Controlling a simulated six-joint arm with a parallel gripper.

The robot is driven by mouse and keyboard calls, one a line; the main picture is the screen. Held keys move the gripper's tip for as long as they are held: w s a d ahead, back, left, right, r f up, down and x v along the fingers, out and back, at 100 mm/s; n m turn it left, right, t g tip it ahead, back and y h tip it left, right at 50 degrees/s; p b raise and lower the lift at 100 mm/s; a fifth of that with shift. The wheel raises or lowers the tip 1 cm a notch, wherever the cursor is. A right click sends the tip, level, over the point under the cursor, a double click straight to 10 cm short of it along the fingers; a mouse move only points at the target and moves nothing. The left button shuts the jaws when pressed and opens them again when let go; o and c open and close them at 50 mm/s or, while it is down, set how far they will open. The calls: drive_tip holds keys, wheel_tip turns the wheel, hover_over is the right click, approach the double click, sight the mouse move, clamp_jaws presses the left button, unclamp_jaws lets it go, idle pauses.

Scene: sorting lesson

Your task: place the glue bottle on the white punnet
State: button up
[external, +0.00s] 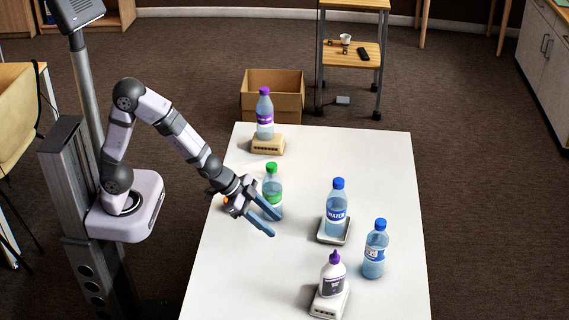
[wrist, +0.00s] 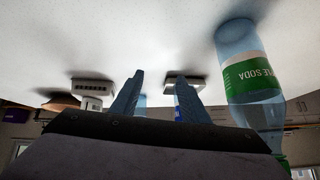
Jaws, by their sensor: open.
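The glue bottle (external: 333,278), white with a purple cap and dark label, stands upright on a whitish slotted punnet (external: 328,304) at the table's front. A second whitish punnet (external: 334,238) holds a blue-capped water bottle (external: 338,207). In the wrist view, the slotted punnet (wrist: 93,86) shows left and the water bottle's punnet (wrist: 184,81) near the middle. I cannot tell which one counts as the white punnet. My gripper (external: 275,224) is open and empty above the table, left of both. Its fingers also show in the wrist view (wrist: 160,77).
A green-capped bottle (external: 272,193) stands close beside my gripper and shows large in the wrist view (wrist: 250,75). Another blue-capped bottle (external: 375,250) stands right on the bare table (external: 250,280). A purple-capped bottle (external: 265,115) sits on a tan punnet (external: 268,145) at the back.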

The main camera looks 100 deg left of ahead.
drive_tip(key=s+g, duration=0.1)
drive_tip(key=s, duration=0.2)
drive_tip(key=s+f+g, duration=0.1)
drive_tip(key=s, duration=0.2)
drive_tip(key=s+a+n+g, duration=0.1)
drive_tip(key=s, duration=0.3)
drive_tip(key=shift+a+f+g+y, duration=0.1)
drive_tip(key=shift+f+g+y, duration=0.2)
drive_tip(key=shift+f+y, duration=0.1)
drive_tip(key=s+d+n+g, duration=0.1)
drive_tip(key=s+g, duration=0.3)
drive_tip(key=s, duration=0.9)
drive_tip(key=shift+s+d+f+g+h, duration=0.25)
drive_tip(key=shift+s+d+g+h, duration=0.05)
drive_tip(key=shift+d, duration=0.15)
wheel_tip(320, 180, up, 14)
drive_tip(key=p, duration=1.3)
drive_tip(key=shift+f+p, duration=0.15)
drive_tip(key=shift+p, duration=0.2)
